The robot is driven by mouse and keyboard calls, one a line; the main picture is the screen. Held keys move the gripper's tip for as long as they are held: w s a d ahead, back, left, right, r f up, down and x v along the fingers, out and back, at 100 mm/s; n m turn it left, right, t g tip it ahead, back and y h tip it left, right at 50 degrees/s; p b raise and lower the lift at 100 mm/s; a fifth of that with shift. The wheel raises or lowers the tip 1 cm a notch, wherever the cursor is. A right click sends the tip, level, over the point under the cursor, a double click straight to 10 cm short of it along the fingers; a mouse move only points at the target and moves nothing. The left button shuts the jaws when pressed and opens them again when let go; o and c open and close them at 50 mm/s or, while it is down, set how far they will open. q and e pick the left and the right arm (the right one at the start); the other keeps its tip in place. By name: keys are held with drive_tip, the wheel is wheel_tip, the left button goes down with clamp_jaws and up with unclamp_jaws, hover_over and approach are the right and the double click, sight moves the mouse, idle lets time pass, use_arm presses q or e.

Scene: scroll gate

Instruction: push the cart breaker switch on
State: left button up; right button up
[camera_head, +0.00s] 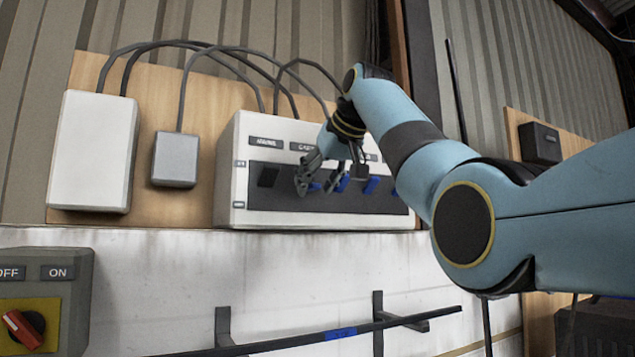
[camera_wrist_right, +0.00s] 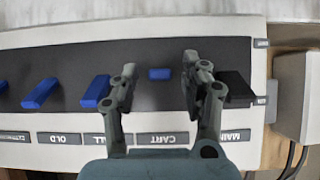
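The breaker box (camera_head: 232,200) is a white housing with a dark switch panel, mounted on a wooden board. The cart breaker switch (camera_wrist_right: 160,73) is a small blue lever in line with the CART label (camera_wrist_right: 162,139). It looks shorter than the other blue levers in the right wrist view, and its blue shows by my fingers in the head view (camera_head: 315,187). My right gripper (camera_wrist_right: 158,80) is open and empty, its fingers on either side of the cart switch; contact is not clear. It also shows in front of the panel in the head view (camera_head: 318,184). My left gripper is not in view.
A black mains switch (camera_wrist_right: 236,86) is close beside one finger; a blue lever (camera_wrist_right: 95,91) is close to the other. More blue levers (camera_wrist_right: 40,93) follow along the panel. A red rotary knob (camera_head: 24,330) and a rail (camera_head: 290,341) are lower.

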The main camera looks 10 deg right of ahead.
drive_tip(key=v, duration=1.2)
